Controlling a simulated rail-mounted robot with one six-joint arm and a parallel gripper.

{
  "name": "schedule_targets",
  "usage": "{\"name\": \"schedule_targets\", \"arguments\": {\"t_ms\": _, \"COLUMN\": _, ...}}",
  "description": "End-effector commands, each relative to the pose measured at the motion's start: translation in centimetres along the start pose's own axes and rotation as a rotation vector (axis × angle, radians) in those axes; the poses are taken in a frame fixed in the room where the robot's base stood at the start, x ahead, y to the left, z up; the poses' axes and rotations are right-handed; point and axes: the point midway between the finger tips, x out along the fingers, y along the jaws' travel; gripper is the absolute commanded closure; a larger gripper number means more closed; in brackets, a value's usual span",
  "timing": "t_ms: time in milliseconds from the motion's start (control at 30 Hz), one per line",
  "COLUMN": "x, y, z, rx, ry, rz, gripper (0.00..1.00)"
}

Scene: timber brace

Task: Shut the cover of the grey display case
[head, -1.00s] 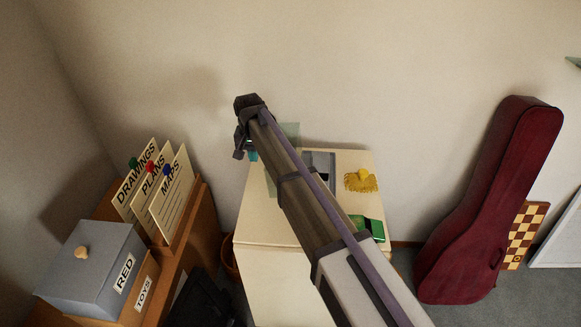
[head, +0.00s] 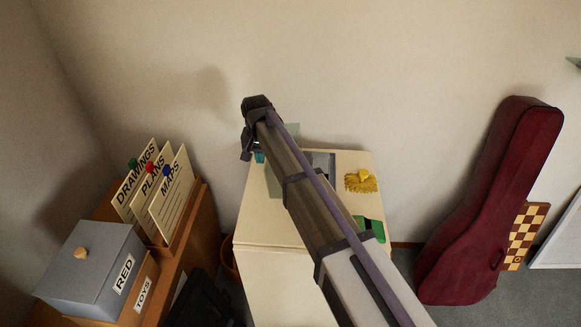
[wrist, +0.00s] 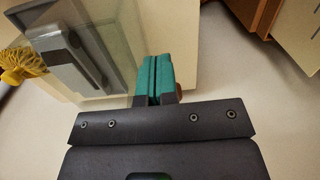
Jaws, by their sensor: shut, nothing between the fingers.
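The grey display case (head: 322,160) sits on the cream cabinet, partly hidden behind my arm in the head view. Its clear, greenish cover (head: 291,130) stands raised at the case's left side. In the wrist view the cover (wrist: 122,40) is a see-through pane, with the grey case (wrist: 65,50) and a dark item showing beyond it. My gripper (head: 259,157) is at the left of the cover, its teal fingertips (wrist: 153,75) shut together and empty. The fingers are close beside the pane's edge; I cannot tell whether they touch it.
A yellow tufted thing (head: 361,181) and a green object (head: 372,229) lie on the cream cabinet (head: 265,225). At left are a grey-blue box (head: 90,265) and upright file cards (head: 150,190). A dark red instrument case (head: 490,200) leans on the wall at right.

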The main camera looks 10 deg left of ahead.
Motion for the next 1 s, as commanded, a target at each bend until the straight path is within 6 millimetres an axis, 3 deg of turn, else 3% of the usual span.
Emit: {"name": "schedule_targets", "arguments": {"t_ms": 1000, "x": -0.1, "y": 1.5, "z": 0.0, "rx": 0.0, "ry": 0.0, "rz": 0.001, "gripper": 1.0}}
